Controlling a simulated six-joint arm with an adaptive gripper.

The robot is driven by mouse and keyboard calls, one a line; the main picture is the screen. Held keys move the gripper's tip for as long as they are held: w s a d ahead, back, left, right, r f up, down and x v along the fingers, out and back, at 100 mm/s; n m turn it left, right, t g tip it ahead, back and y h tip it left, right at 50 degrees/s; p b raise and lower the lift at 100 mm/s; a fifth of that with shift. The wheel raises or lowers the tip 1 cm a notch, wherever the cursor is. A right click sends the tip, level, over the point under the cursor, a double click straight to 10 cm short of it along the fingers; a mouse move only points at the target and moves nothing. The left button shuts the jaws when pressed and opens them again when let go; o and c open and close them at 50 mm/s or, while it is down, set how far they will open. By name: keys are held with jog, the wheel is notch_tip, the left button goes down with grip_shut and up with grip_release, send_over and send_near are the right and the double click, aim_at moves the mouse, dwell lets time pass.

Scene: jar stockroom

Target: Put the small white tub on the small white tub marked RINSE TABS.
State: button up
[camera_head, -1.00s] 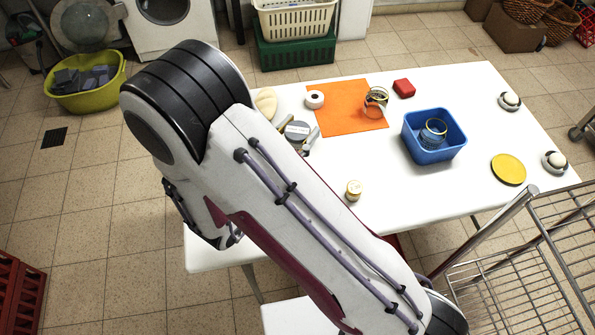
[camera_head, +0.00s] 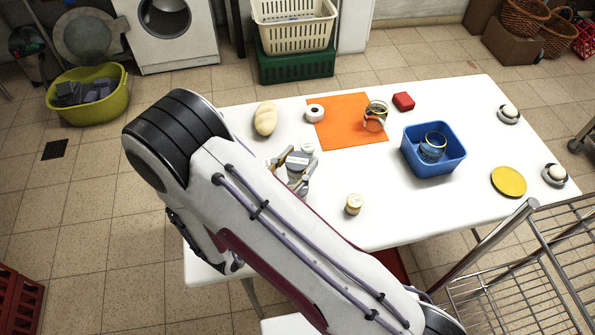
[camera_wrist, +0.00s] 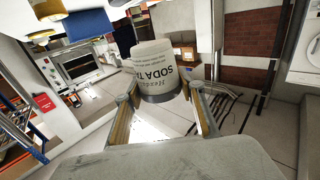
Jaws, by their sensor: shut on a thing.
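My gripper (camera_head: 297,172) is over the left part of the white table. It is shut on a small white tub with lettering that begins SODA TA (camera_wrist: 158,70). In the wrist view the tub sits between the two fingertips and its lettering is upside down. I cannot tell whether the two touch.
A small gold-topped jar (camera_head: 354,204) stands nearer. A blue bin (camera_head: 434,168) holds another jar.

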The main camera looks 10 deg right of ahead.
aim_at(292, 179)
dwell(0.3)
jog(key=shift+f, duration=2.05)
jog(key=shift+f, duration=0.1)
jog(key=o, duration=1.3)
jog(key=shift+v, duration=6)
jog(key=shift+w, duration=0.1)
